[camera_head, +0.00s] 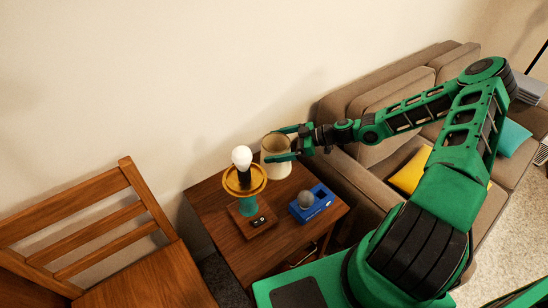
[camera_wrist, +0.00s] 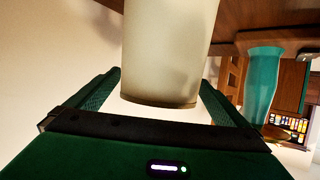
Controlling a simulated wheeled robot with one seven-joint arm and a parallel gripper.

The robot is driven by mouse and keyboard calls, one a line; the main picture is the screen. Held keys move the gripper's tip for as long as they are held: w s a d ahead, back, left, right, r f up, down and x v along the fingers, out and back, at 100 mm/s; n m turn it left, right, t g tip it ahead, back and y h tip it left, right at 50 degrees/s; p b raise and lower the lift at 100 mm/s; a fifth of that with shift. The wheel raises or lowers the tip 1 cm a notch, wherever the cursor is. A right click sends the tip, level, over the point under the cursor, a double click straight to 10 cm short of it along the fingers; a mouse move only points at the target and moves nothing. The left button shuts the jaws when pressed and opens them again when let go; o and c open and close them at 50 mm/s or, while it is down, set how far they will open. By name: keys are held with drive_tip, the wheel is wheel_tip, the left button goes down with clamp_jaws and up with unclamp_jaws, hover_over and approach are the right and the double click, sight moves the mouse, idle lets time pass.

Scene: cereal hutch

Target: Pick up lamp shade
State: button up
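The lamp shade (camera_head: 276,158) is a cream cylinder over the back of the small wooden table, just right of the lamp. I cannot tell whether it rests on the tabletop. My gripper (camera_head: 270,144) reaches it from the right, with one green finger on each side. In the wrist view the shade (camera_wrist: 168,55) fills the space between the two dark green fingers. The fingertips meet its outline on both sides, but whether they press on it is unclear. The lamp (camera_head: 247,205) has a bare white bulb, a yellow ring and a teal stem.
The wooden side table (camera_head: 232,255) also carries a blue box (camera_head: 315,208) with a grey ball. A wooden chair (camera_head: 100,225) stands at left. A brown sofa (camera_head: 375,95) with yellow and teal cushions is at right. The wall is close behind the table.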

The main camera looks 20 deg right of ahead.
drive_tip(key=c, duration=1.2)
drive_tip(key=shift+c, duration=0.2)
